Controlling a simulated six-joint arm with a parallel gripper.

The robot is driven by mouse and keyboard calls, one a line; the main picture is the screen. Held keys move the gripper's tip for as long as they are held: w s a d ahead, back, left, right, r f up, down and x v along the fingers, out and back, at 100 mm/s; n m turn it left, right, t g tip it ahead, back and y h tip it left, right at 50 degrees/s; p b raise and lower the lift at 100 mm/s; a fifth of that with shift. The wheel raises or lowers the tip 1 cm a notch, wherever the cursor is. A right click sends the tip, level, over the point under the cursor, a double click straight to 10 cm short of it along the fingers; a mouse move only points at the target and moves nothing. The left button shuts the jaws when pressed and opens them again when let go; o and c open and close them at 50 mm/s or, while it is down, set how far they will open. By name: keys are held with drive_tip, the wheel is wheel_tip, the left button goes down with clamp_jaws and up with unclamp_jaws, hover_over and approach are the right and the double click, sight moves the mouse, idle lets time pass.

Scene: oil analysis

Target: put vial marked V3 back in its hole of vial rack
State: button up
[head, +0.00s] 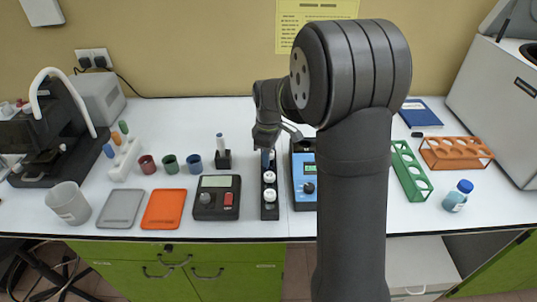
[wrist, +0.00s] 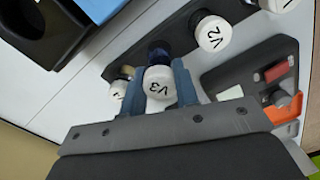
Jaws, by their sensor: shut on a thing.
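The vial marked V3 (wrist: 160,82) has a white cap and a dark blue body. My gripper (wrist: 158,92) is shut on it, with a blue-grey finger on each side of the cap. In the head view my gripper (head: 265,157) is over the far end of the black vial rack (head: 269,213). V3's lower end points at the rack, also seen in the wrist view (wrist: 180,38). I cannot tell whether it is inside a hole. The vial marked V2 (wrist: 212,33) stands in the rack beside V3. Another white-capped vial (head: 270,195) stands nearer the front.
A blue device (head: 304,178) stands close right of the rack. A dark device with a red button (head: 217,198) is close on the left. A small black stand (head: 222,160) holds a thin tube. Another white cap (wrist: 118,90) is partly hidden by my gripper.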

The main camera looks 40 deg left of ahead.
drive_tip(key=shift+f, duration=1.2)
idle(1.0)
drive_tip(key=o, duration=1.5)
drive_tip(key=shift+c, duration=0.2)
drive_tip(key=shift+r, duration=3.5)
drive_tip(key=shift+f, duration=0.1)
